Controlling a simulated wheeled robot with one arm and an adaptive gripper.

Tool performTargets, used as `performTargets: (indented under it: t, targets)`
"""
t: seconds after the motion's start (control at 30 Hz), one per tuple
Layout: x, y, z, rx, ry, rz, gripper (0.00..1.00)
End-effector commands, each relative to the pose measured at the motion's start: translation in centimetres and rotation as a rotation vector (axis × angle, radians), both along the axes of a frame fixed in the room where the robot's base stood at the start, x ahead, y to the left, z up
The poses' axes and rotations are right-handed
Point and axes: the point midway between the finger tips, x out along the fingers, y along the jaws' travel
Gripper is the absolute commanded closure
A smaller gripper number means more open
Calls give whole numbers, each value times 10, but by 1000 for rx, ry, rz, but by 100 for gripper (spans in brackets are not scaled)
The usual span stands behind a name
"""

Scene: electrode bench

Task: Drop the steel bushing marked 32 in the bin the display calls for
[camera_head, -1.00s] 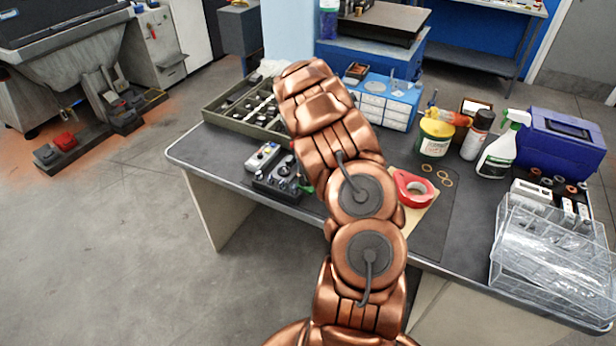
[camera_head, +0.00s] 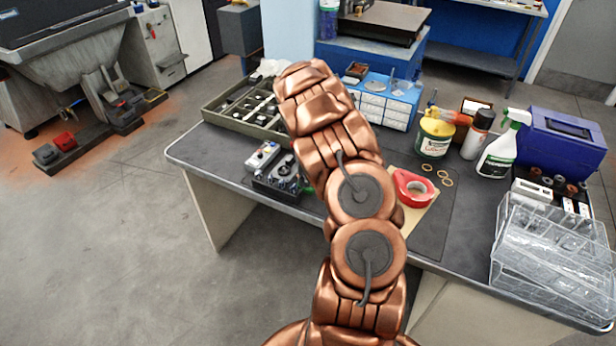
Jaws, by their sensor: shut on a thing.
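My copper arm rises through the middle of the view. Its far end bends away over the bench, and my gripper is hidden behind it, so I cannot see what it holds. Several small grey and reddish-brown cylinders, likely bushings (camera_head: 571,189), stand at the right end of the bench; no number is readable on them. Clear open-topped bins (camera_head: 545,250) stand at the front right. A compartmented tray (camera_head: 222,115) with dark dividers lies at the back left. I cannot make out a readable display.
A control box (camera_head: 278,180) sits at the left front. Red tape (camera_head: 412,188), a yellow-green tub (camera_head: 435,136), a spray bottle (camera_head: 501,145), a blue case (camera_head: 562,143) and blue-white drawers (camera_head: 385,100) crowd the bench. A dark mat (camera_head: 432,225) is mostly bare.

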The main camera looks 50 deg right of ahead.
Motion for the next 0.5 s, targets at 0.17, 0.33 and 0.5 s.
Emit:
performTargets:
  t: [0.17,0.33,0.5]
  targets:
    - [0,0,-4,0,0,0,100]
    - [0,0,-7,0,0,0,100]
    - [0,0,-10,0,0,0,100]
